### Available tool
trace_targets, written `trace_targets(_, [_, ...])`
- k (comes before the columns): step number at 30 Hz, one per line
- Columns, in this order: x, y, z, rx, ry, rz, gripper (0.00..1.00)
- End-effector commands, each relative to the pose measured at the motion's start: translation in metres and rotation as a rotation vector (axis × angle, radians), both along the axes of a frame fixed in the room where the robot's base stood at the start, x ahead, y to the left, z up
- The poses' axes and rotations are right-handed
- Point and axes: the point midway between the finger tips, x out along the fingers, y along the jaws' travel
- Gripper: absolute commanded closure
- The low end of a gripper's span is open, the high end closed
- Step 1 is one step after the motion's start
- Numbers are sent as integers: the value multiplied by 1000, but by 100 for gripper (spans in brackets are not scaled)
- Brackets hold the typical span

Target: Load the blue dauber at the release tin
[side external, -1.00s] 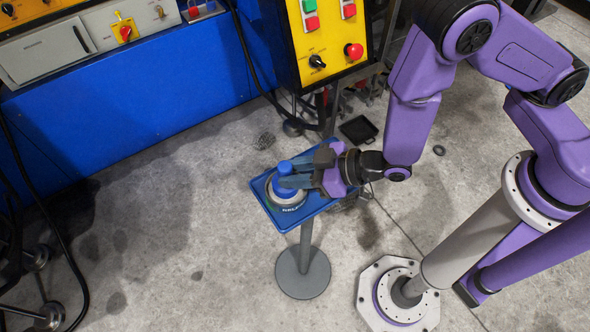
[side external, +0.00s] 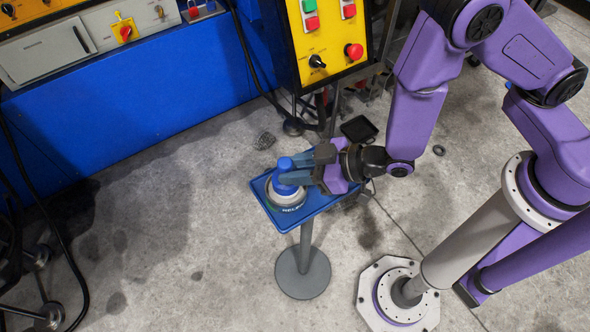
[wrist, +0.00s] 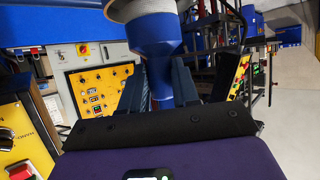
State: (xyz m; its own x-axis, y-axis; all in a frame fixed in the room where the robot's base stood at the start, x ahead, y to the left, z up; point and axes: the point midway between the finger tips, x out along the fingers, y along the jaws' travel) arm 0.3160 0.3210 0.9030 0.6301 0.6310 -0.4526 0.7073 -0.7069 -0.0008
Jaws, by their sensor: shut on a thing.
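The blue dauber (side external: 286,165) stands roughly upright over the release tin (side external: 287,208) on the blue tray (side external: 325,199). My gripper (side external: 292,172) reaches in from the right, roughly level, and is shut on the dauber's blue handle. In the wrist view the dauber (wrist: 155,38) sits between my two fingers (wrist: 158,80), its wide pale pad end at the top edge of the picture. The dauber hides most of the tin's inside, and I cannot tell whether the pad touches it.
The tray stands on a grey post with a round base (side external: 303,272). A yellow control box (side external: 330,40) with buttons hangs behind it, near my arm. A blue machine (side external: 130,120) runs along the back left. A black pan (side external: 359,129) lies behind. The floor at left is mostly open.

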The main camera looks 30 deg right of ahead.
Motion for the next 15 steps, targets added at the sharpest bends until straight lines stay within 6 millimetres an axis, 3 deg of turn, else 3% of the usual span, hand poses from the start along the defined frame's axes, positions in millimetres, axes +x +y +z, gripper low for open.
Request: trace_targets(15, [0, 1, 38, 5, -4, 0, 100])
